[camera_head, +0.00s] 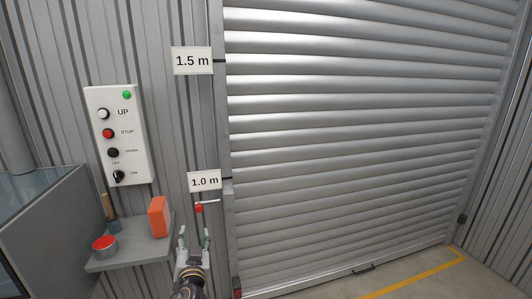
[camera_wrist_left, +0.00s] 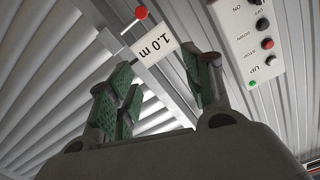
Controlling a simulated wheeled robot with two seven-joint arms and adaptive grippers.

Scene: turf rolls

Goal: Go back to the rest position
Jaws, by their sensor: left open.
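My left gripper (camera_head: 194,238) is open and empty in the head view, raised in front of the wall just left of the shutter's edge. Its green-padded fingers stand apart in the left wrist view (camera_wrist_left: 162,90). A red-knobbed lever (camera_head: 199,208) is on the wall just above the fingertips; its red ball also shows in the left wrist view (camera_wrist_left: 141,12), apart from the fingers. The white control panel (camera_head: 135,160) with UP, STOP and DOWN buttons and a lit green lamp is up to the left. My right gripper is not in view.
The grey roller shutter (camera_head: 350,130) reaches down to the floor, with a handle (camera_head: 363,268) low down. A shelf (camera_head: 135,252) left of my gripper holds an orange block (camera_head: 158,217), a red-topped tin (camera_head: 105,246) and a wooden-handled tool (camera_head: 109,207). A grey cabinet (camera_head: 50,240) stands far left.

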